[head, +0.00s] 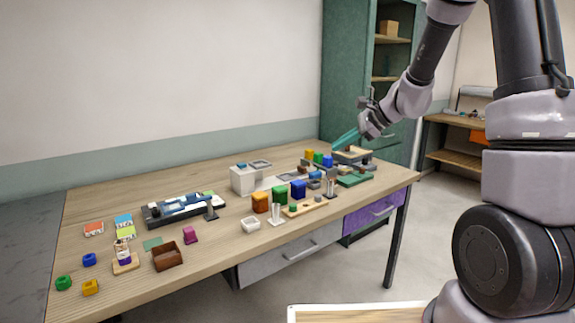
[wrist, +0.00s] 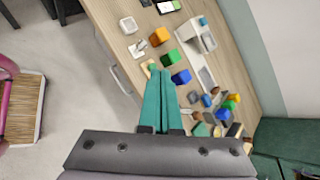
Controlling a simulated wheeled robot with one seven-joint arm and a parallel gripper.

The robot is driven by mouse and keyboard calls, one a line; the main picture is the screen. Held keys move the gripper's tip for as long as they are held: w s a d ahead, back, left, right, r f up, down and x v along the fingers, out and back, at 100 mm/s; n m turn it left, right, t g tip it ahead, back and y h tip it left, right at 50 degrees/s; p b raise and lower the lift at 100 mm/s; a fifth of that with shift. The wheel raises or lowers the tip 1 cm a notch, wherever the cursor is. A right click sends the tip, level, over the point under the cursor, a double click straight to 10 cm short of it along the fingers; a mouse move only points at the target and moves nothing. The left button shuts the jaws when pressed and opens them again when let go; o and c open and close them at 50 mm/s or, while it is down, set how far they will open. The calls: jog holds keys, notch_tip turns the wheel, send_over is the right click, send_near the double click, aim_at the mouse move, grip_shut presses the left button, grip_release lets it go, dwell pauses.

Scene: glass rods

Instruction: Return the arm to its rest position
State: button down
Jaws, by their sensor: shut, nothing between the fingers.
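My gripper (head: 346,139) is at the end of my raised arm, above the far right part of the wooden table (head: 215,210). In the wrist view its two teal fingers (wrist: 160,100) lie side by side, shut, with nothing seen between them. Orange, green and blue blocks (wrist: 170,57) appear beyond the fingertips in that view. Glass rods are too small for me to pick out with certainty; a small clear stand (head: 276,214) is near the table's front edge.
A green cabinet (head: 350,70) stands behind the table's right end. Several small blocks, a brown box (head: 167,256), a white dish (head: 250,224) and a dark tray (head: 165,214) occupy the tabletop. A shelf unit (head: 450,145) stands at the back right. Floor shows in front of the table.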

jog(key=s+d+r+n+h, duration=0.2)
jog(key=s+r+n, duration=0.5)
jog(key=s+r, duration=0.55)
jog(key=s+d+r+n+t+h, duration=0.1)
jog(key=s+d+n+h, duration=0.1)
jog(key=s, duration=0.5)
jog(key=s+d+r+n+t+h, duration=0.1)
jog(key=s+d+n+h, duration=0.1)
jog(key=s+d, duration=0.3)
jog(key=shift+s+r+n+h, duration=0.3)
jog(key=shift+s+n, duration=0.4)
jog(key=shift+s, duration=0.35)
